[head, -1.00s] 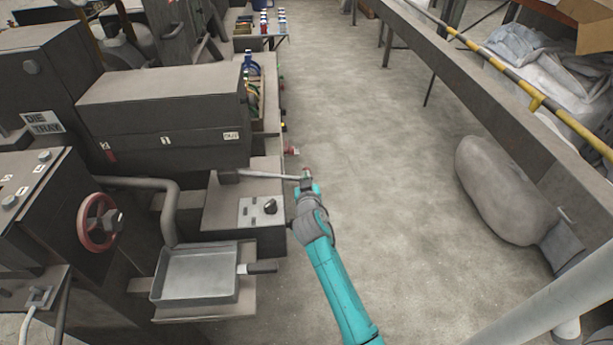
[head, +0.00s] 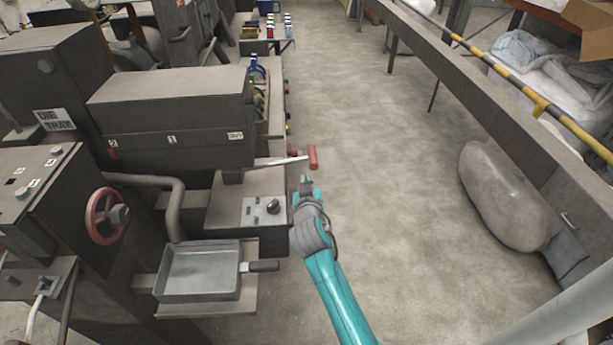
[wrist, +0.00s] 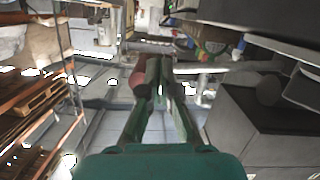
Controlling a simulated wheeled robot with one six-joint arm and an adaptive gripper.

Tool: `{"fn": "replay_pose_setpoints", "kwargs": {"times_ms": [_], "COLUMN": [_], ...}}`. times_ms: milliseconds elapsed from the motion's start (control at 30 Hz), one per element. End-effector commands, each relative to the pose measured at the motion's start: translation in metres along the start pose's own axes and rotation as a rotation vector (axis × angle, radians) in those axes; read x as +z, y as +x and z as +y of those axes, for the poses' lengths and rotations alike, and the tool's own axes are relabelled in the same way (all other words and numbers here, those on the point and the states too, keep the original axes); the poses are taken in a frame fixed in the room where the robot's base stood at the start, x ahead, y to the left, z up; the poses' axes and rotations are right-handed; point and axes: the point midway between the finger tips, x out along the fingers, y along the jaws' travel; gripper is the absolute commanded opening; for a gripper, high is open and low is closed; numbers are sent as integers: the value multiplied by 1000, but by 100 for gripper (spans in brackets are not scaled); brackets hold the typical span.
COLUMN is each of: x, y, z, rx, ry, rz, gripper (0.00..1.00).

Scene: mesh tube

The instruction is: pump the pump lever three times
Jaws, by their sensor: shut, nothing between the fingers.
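The pump lever is a pale rod with a red cylindrical grip (head: 312,157). In the head view the rod runs right from a dark pump block (head: 246,209) and tilts slightly up at its grip end. My gripper (head: 306,184) is shut and empty, just below the red grip in the picture. In the wrist view the red grip (wrist: 138,80) shows directly left of my closed fingers (wrist: 158,70), partly hidden by them. I cannot tell whether they touch. The rod (wrist: 215,68) runs right from behind the fingers.
A metal tray (head: 200,273) with a dark handle and a red handwheel (head: 105,216) are at the left. A large dark machine box (head: 170,110) stands behind the pump block. A grey sack (head: 505,195) lies at the right. The floor between is clear.

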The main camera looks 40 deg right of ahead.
Motion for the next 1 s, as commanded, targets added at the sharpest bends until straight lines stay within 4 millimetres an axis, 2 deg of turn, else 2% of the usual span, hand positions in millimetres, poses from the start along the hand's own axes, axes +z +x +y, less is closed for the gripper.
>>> {"fn": "replay_pose_setpoints", "kwargs": {"times_ms": [100,300,1000], "x": [0,-1,-2], "y": [-19,-34,-36], "z": [0,0,0], "rx": [-1,0,1], "ry": [0,0,1], "rz": [2,2,3], "gripper": [0,0,0]}}
